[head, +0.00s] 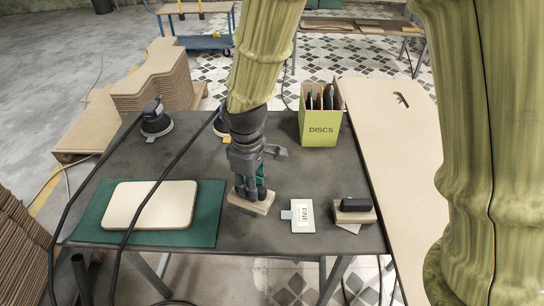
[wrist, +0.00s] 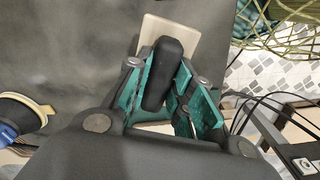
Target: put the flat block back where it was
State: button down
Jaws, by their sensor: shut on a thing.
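The flat block (head: 252,204) is pale tan with a dark grip on top. In the head view it is below my gripper (head: 249,187), at the front middle of the dark table (head: 290,180). In the wrist view the teal fingers of my gripper (wrist: 166,75) are shut on the dark grip, and the block's pale base (wrist: 187,38) shows beyond it. I cannot tell whether the base touches the table. A second tan block with a black grip (head: 355,205) stands to the right, tilted over or on a pale sheet.
A white FINE pad (head: 303,214) lies just right of the held block. A green mat (head: 88,222) bears a pale curved-corner board (head: 150,205) on the left. A DISCS box (head: 320,130) and sanders (head: 155,120) stand at the back. Dark cables cross the left side.

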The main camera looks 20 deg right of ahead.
jog(key=shift+w+d+r, duration=0.25)
jog(key=shift+w+d, duration=0.15)
jog(key=shift+w, duration=0.1)
jog(key=shift+w+d+f+p, duration=0.85)
jog(key=shift+w+d+p, duration=0.1)
jog(key=shift+w+d, duration=0.8)
jog(key=shift+w+d+f+p, duration=0.9)
jog(key=shift+w+d, duration=0.7)
jog(key=shift+w, duration=0.3)
jog(key=shift+w+d+f+p, duration=0.85)
jog(key=shift+w+d+p, duration=0.1)
jog(key=shift+w+d, duration=0.8)
jog(key=shift+f, duration=0.1)
jog(key=c, duration=1.3)
grip_release()
jog(key=shift+a, duration=0.1)
jog(key=shift+o, duration=0.2)
notch_tip(320, 180, up, 12)
jog(key=b, duration=0.3)
